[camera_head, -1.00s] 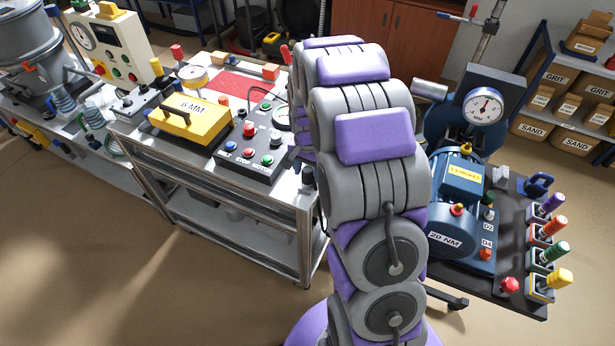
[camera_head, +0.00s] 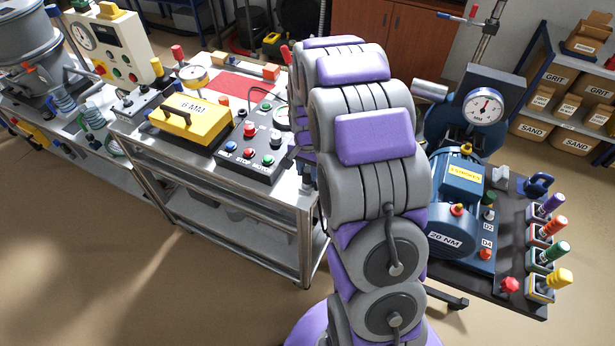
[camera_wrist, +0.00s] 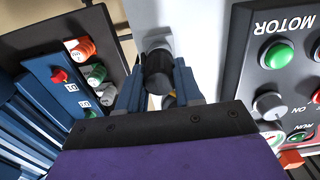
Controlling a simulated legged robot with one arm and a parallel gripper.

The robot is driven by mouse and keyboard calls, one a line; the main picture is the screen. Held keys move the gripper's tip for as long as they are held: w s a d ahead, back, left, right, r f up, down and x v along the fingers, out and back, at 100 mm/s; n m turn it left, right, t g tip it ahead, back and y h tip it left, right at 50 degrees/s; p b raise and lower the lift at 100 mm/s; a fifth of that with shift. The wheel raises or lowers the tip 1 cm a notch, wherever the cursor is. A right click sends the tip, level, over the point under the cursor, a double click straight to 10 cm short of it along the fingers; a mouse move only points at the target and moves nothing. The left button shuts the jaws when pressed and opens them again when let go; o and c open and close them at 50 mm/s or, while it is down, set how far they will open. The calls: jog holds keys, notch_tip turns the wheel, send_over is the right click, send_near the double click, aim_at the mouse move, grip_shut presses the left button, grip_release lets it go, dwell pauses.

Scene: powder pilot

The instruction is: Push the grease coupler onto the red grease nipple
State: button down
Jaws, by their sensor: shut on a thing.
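In the wrist view, my gripper (camera_wrist: 158,92) is shut on a dark cylinder with a grey end, which appears to be the grease coupler (camera_wrist: 157,68). The blue jaws stand on either side of it. A small yellow-orange part shows behind it, too covered to identify. In the head view, my arm hides the gripper and coupler. A red-tipped fitting with a yellow base, which looks like the red grease nipple (camera_head: 457,209), sits on the blue motor (camera_head: 453,230). I see no contact between coupler and nipple.
A black control box (camera_head: 252,160) with coloured buttons and a yellow 6 MM case (camera_head: 192,122) stand on the steel cart left of my arm. A pressure gauge (camera_head: 484,107) stands behind the motor. Coloured handles (camera_head: 556,252) line the right cart's edge. Open floor lies in front.

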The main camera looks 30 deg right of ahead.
aim_at(307, 169)
jog(key=shift+r+p, duration=0.95)
jog(key=shift+r, duration=1.4)
